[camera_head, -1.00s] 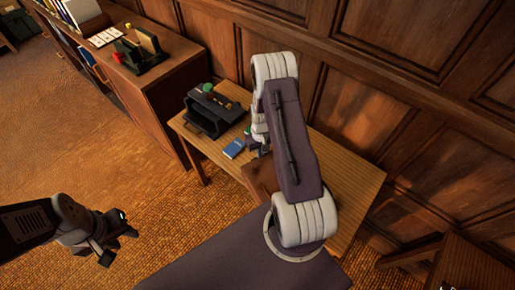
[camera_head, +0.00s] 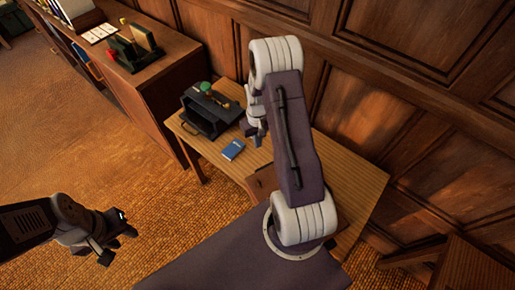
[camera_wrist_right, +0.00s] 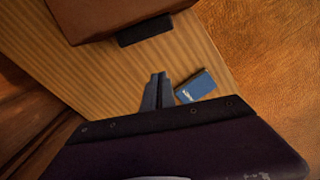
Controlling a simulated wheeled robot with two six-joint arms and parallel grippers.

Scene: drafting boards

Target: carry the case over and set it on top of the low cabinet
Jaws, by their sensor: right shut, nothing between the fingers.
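A brown case (camera_wrist_right: 125,18) with a dark handle sits on the table at the top of the right wrist view, cut off by the frame edge. In the head view only a part of the case (camera_head: 262,182) shows beside my right arm, which hides the rest. The low wooden cabinet (camera_head: 165,82) stands at the upper left in the head view. My right gripper (camera_wrist_right: 158,80) is shut and empty above the table, apart from the case; in the head view it is partly hidden by its arm. My left gripper (camera_head: 120,244) hangs over the carpet, its fingers apart and empty.
A blue book (camera_head: 233,149) lies on the wooden table (camera_head: 350,185), near a dark organizer (camera_head: 208,115). A desk rack (camera_head: 135,48) and papers (camera_head: 98,33) stand on the cabinet. A panelled wall runs behind the table. Carpet lies open at left.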

